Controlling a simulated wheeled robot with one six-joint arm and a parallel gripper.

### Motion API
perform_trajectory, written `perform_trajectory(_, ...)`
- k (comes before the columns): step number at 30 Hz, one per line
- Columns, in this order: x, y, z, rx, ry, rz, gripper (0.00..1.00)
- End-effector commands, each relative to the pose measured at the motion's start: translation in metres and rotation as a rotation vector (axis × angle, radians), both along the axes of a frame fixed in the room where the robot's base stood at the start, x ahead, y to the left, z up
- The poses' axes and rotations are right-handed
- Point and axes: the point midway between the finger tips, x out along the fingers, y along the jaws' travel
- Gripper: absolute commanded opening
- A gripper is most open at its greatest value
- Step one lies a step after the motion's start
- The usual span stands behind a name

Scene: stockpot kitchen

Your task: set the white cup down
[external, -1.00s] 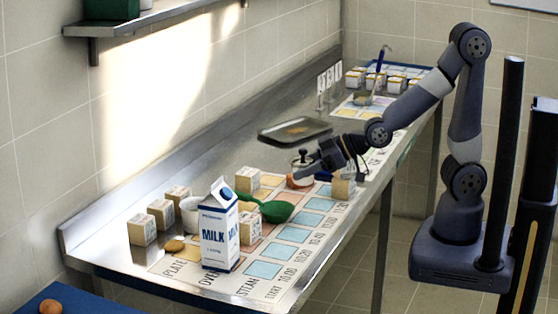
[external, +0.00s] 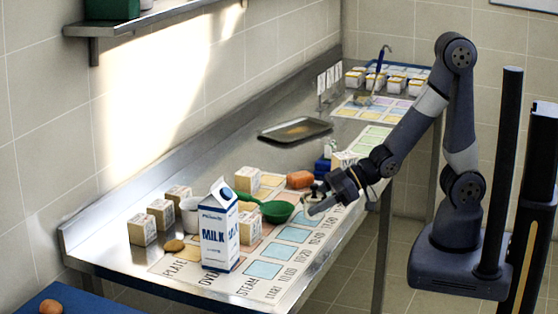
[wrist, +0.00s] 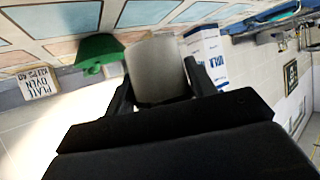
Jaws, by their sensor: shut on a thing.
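My gripper (external: 314,204) is over the right part of the printed mat on the steel counter, in the external view. In the wrist view, my gripper (wrist: 160,88) is shut on the white cup (wrist: 156,68), a plain pale cylinder between the two fingers. In the external view the held cup is small and mostly hidden by the fingers. I cannot tell whether its base touches the counter. A second white container (external: 190,212) stands behind the milk carton, at the left.
The milk carton (external: 216,238) stands near the front edge. A green ladle (external: 276,211) lies left of my gripper, with wooden blocks (external: 142,229) around. An orange item (external: 300,179) lies behind it. A dark tray (external: 295,130) is farther back. Bare mat squares (external: 262,270) lie in front.

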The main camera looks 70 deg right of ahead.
Motion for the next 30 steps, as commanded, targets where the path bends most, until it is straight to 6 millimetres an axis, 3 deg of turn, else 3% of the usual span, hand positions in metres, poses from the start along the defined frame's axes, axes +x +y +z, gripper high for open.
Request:
perform_trajectory(10, 0.0, 0.0, -0.039, -0.001, 0.001, 0.0, 0.27)
perform_trajectory(25, 0.0, 0.0, -0.047, 0.001, -0.003, 0.0, 0.27)
perform_trajectory(26, 0.0, 0.0, -0.047, 0.0, -0.002, 0.0, 0.54)
perform_trajectory(30, 0.0, 0.0, -0.046, 0.0, -0.002, 0.0, 0.65)
